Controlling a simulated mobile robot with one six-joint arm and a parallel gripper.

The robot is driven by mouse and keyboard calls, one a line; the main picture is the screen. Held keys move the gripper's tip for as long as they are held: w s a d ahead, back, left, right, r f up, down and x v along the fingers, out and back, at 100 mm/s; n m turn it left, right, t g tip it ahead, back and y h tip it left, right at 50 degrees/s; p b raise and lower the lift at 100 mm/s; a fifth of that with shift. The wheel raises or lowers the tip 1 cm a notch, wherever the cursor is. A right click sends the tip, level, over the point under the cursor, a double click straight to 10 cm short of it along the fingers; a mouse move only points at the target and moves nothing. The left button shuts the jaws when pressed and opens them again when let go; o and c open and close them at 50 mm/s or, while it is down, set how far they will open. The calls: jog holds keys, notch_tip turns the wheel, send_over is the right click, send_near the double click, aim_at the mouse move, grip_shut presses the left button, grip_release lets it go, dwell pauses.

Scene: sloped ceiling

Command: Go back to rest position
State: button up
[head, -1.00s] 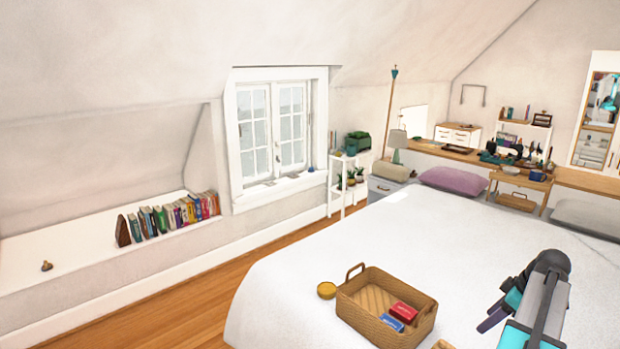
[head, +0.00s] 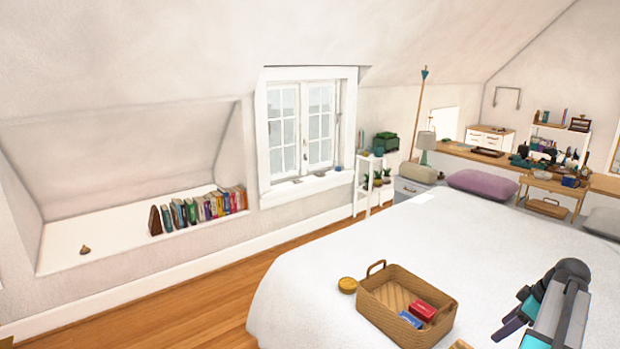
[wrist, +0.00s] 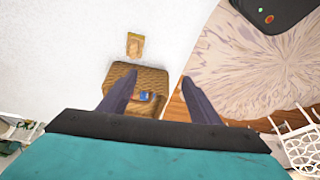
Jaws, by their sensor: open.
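My gripper (wrist: 157,88) shows in the wrist view with its two dark fingers spread wide and nothing between them. It hangs above the bed, with the woven basket (wrist: 150,78) below and beyond the fingers. In the head view my arm comes in at the lower right, over the white bed (head: 350,250), to the right of the basket (head: 385,275).
A red box (head: 430,308) and a blue box (head: 411,320) lie in the basket. Wooden floor (head: 215,305) is clear at the left. A round rug (wrist: 245,60) shows in the wrist view.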

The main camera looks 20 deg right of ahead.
jog(key=w+a+f+n+g+y+b, duration=0.2)
jog(key=w+a+f, duration=0.5)
jog(key=a+f, duration=0.5)
jog(key=w+a+f+n+g+y+b, duration=0.1)
jog(key=w+a+f+n+g+b, duration=0.1)
jog(key=w+a+f, duration=1)
jog(key=s+a+f+g+b, duration=0.1)
jog(key=s+a+f+g, duration=0.1)
jog(key=s+a+f, duration=0.6)
jog(key=s+a+f+n+g+b, duration=0.15)
jog(key=a+f, duration=0.25)
jog(key=a, duration=0.8)
jog(key=s+a+f+g+b, duration=0.1)
jog(key=s+a+f, duration=0.5)
jog(key=a, duration=0.4)
jog(key=s+a+f+m+h+b, duration=0.1)
jog(key=s+a+f+m+h, duration=0.1)
jog(key=s+f+m, duration=0.3)
jog(key=s+a+f+m+g+h+b, duration=0.1)
jog(key=s+f+m, duration=0.3)
jog(key=s, duration=0.5)
jog(key=shift+s+a+f+m+h, duration=0.15)
jog(key=shift+a+f+m+h, duration=0.25)
jog(key=shift+h, duration=0.5)
